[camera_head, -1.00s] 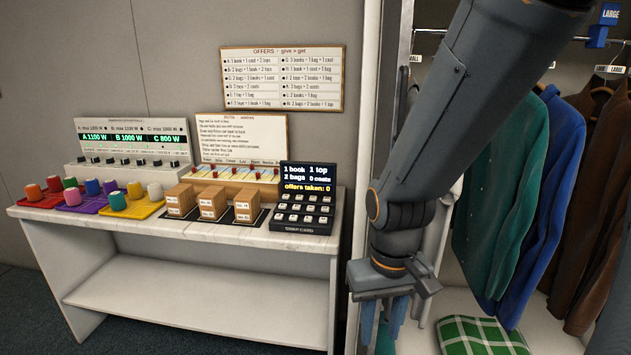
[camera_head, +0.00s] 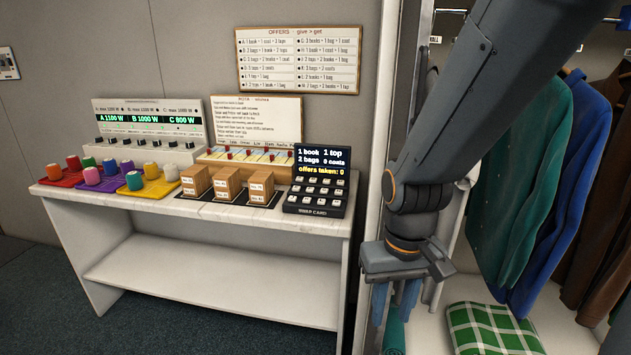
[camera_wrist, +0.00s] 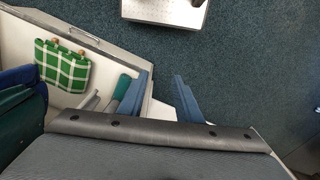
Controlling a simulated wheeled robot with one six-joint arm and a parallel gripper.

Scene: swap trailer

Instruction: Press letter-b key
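The swap card keypad (camera_head: 317,199) stands at the right end of the white counter in the head view. It has a dark body, rows of small pale keys and a lit screen reading "1 book 1 top, 2 bags 0 coats, offers taken: 0". The key letters are too small to read, so I cannot tell which is letter b. My gripper (camera_head: 397,304) hangs pointing down to the right of the counter, in front of the wardrobe, apart from the keypad. In the wrist view its two blue fingers (camera_wrist: 160,98) are spread with nothing between them.
The counter (camera_head: 225,212) also holds wooden blocks, coloured spools on trays and a power panel (camera_head: 150,130). An offers board (camera_head: 299,60) hangs above. A wardrobe with coats (camera_head: 565,190) and a green checked cloth (camera_head: 490,330) lies right. Carpet is clear in front.

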